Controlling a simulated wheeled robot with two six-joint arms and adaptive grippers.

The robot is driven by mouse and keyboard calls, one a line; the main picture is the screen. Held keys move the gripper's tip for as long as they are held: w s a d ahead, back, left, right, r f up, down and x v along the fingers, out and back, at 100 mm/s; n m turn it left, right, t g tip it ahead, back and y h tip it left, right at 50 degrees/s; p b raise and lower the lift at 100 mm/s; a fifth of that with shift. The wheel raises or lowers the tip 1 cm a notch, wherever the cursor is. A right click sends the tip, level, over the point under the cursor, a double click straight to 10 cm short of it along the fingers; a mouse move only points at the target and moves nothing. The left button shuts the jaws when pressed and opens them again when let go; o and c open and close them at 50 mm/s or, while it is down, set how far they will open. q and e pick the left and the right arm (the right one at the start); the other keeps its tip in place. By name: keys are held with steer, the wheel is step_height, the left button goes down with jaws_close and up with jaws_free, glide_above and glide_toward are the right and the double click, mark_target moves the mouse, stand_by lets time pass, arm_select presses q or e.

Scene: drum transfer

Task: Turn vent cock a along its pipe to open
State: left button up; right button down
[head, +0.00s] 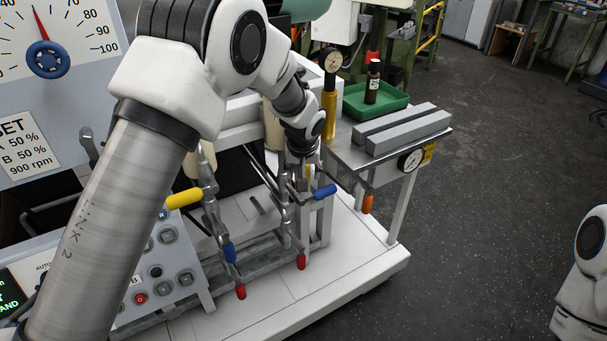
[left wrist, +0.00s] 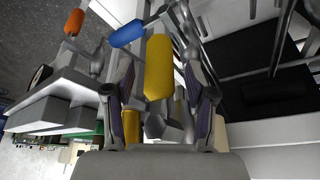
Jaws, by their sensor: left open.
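A yellow lever handle (left wrist: 158,68) lies in front of my left gripper (left wrist: 158,85) in the left wrist view. The open fingers are on either side of it, and I cannot tell if either touches it. In the head view my left gripper (head: 303,176) reaches down to the right-hand pipework, where its fingers mostly hide this handle. Another yellow handle (head: 184,199) sticks out sideways from the left-hand pipe. No label shows which one is vent cock a. My right gripper is not in view.
A blue handle (head: 325,191) is close beside my left gripper, and an orange one (head: 367,204) hangs farther right. Red handles (head: 240,291) (head: 301,262) and another blue handle (head: 230,253) are lower. A side table (head: 345,152) holds grey bars (head: 402,129) and a green tray (head: 352,101).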

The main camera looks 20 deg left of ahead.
arm_select(q)
steer(key=v, duration=1)
steer(key=shift+a+f, duration=0.1)
steer(key=s+a+f+g+p, duration=0.1)
steer(key=s+f+g, duration=0.2)
steer(key=s+f, duration=0.65)
steer(key=s+a+f+g+p, duration=0.1)
steer(key=s+f+g, duration=0.3)
steer(key=f, duration=1)
steer(key=s+f+m+t, duration=0.1)
steer(key=s+f, duration=0.3)
steer(key=s, duration=0.7)
steer(key=s+f+m+t+h, duration=0.1)
steer(key=s+f, duration=0.3)
steer(key=s, duration=0.8)
steer(key=shift+f+m+t+h+p, duration=0.3)
steer(key=shift+f+m+t, duration=0.1)
steer(key=shift+m, duration=0.2)
